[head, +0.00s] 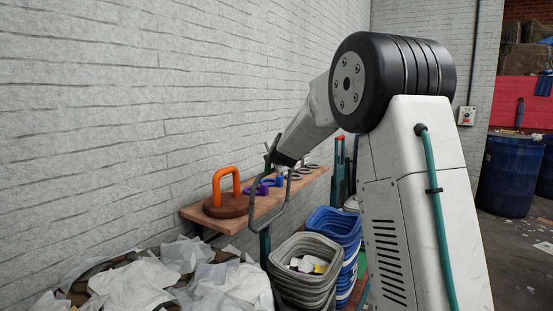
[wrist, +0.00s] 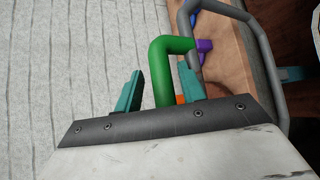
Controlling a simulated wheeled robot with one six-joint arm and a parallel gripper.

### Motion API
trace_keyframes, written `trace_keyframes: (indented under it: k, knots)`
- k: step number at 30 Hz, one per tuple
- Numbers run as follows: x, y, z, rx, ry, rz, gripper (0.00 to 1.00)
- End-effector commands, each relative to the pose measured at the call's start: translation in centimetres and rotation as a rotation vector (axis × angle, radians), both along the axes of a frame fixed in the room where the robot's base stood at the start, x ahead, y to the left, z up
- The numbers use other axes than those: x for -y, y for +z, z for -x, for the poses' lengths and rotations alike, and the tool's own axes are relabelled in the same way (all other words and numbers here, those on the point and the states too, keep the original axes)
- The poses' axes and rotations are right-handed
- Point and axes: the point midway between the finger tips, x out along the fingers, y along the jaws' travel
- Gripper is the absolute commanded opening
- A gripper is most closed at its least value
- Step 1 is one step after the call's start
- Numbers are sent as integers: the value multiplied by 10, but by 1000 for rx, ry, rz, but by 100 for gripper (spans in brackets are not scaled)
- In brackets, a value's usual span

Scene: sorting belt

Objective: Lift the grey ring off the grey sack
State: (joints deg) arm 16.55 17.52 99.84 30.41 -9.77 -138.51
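A grey bent loop (head: 285,205) shows just below my gripper in the head view. A grey bent bar also shows at the upper right of the wrist view (wrist: 261,50); it is probably the same piece. I cannot tell what it rests on, and I cannot make out a grey sack for certain. My gripper (wrist: 158,88) has its two teal fingers spread. A green bent tube (wrist: 165,70) shows between them, with a gap on the left finger's side. I cannot tell how far beyond the fingertips it is. In the head view my gripper (head: 272,152) is small and partly hidden.
A wooden shelf (head: 197,215) on the brick wall carries an orange loop (head: 226,181) on a brown lump (head: 226,206), purple pieces (head: 259,188) and several small grey discs. Below stand stacked grey bins (head: 303,270), blue bins (head: 340,225) and pale crumpled bags (head: 150,285).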

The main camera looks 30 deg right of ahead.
Motion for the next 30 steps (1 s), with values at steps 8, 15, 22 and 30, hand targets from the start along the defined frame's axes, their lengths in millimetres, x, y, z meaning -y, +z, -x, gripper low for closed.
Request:
trace_keyframes:
  k: [8,15,22,30]
  knots:
    - [-12,9,23,-1,3,-1,41]
    - [-26,23,56,3,4,0,41]
    - [-30,27,67,2,4,0,41]
    - [-27,26,68,1,0,-4,19]
